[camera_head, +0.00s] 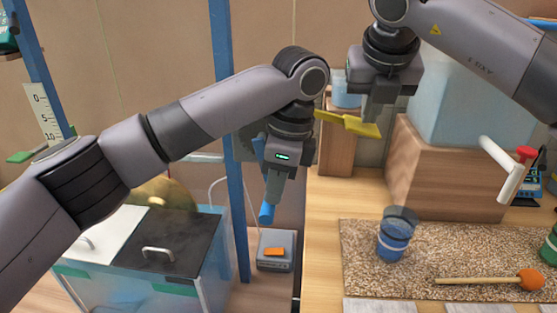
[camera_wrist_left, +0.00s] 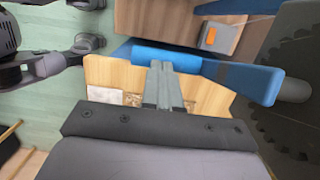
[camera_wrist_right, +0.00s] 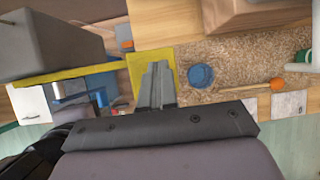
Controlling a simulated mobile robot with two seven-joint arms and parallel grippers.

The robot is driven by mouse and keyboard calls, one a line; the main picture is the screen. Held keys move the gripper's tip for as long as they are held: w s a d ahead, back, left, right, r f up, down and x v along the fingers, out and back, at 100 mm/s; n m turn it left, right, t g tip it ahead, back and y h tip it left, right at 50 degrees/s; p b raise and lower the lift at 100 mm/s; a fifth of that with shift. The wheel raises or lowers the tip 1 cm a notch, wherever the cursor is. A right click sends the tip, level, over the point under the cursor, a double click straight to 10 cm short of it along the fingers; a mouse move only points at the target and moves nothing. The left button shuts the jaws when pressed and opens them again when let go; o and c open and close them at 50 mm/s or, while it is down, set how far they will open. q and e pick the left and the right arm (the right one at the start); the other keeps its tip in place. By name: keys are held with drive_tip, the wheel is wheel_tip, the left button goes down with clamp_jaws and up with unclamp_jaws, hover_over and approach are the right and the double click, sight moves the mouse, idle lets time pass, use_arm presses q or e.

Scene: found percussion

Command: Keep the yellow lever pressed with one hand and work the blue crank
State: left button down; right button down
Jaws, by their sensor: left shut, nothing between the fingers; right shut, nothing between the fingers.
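The yellow lever (camera_head: 332,117) sticks out to the right with a flat end. My right gripper (camera_head: 376,117) is shut and empty, its tips pointing down over that flat end; I cannot tell whether they press it. The right wrist view shows the tips (camera_wrist_right: 157,68) overlapping the edge of the yellow plate (camera_wrist_right: 137,68). The blue crank's handle (camera_head: 267,214) hangs just below my left gripper (camera_head: 272,197), which is shut and empty. In the left wrist view the closed tips (camera_wrist_left: 161,68) meet the blue handle (camera_wrist_left: 150,52); it is not between the fingers. The crank's mount is mostly hidden behind the gripper.
A blue post (camera_head: 236,200) stands left of the crank. A grey box with an orange button (camera_head: 274,252) lies below. At right are a blue cup (camera_head: 393,243), an orange-headed mallet (camera_head: 485,281) and a wooden block (camera_head: 450,180). A dark-topped tank (camera_head: 165,235) stands lower left.

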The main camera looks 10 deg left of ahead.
use_arm(q)
wheel_tip(320, 180, up, 13)
drive_tip(key=d, duration=0.2)
idle(0.4)
